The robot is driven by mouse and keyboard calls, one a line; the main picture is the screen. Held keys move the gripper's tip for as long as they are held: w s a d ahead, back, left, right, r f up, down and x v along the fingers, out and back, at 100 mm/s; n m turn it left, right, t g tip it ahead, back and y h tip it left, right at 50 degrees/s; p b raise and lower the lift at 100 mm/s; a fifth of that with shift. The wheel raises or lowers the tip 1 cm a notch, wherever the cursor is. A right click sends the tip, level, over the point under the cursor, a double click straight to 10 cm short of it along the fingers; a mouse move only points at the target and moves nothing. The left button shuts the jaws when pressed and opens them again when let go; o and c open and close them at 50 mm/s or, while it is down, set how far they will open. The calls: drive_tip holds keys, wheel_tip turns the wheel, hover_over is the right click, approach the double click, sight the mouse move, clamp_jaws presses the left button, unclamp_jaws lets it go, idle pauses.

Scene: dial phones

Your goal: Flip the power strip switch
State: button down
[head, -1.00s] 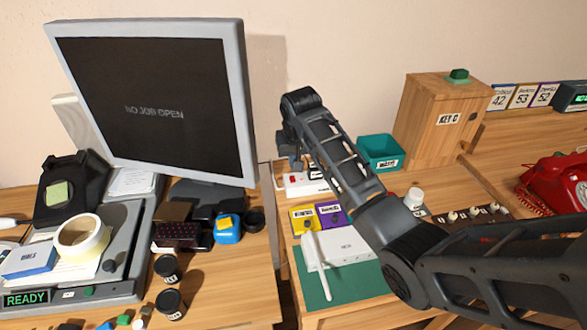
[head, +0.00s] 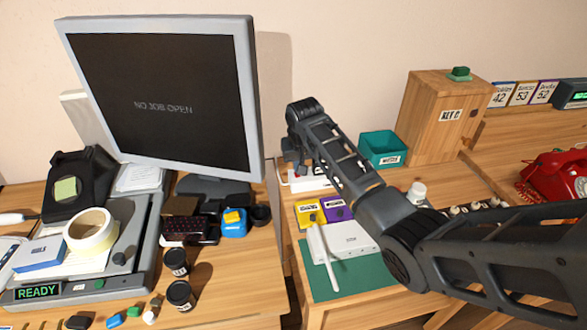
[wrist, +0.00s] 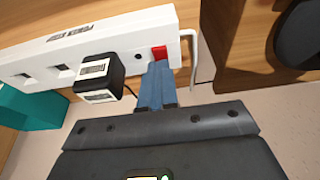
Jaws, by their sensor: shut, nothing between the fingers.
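The white power strip (wrist: 90,45) runs across the top of the wrist view, with its red switch (wrist: 159,53) at the right end. My gripper (wrist: 157,66) is shut and empty, its blue fingertips right at the near edge of the switch and covering part of it. I cannot tell whether they press on it. A black plug adapter (wrist: 97,78) sits in the strip left of the fingers. In the head view the strip (head: 312,184) is partly hidden by my arm, the switch is not visible, and my gripper (head: 294,172) is over its left end.
A teal bin (head: 382,150) and a wooden key box (head: 440,120) stand right of the strip. A white router (head: 345,240) and yellow and purple boxes (head: 311,212) lie in front. The monitor (head: 160,95) stands close on the left.

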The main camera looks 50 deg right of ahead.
drive_tip(key=shift+s+f, duration=0.15)
drive_tip(key=shift+f, duration=0.1)
drive_tip(key=shift+s+a+f+p, duration=0.1)
drive_tip(key=shift+s+a+p, duration=0.45)
drive_tip(key=shift+s+p, duration=0.3)
drive_tip(key=shift+w, duration=0.1)
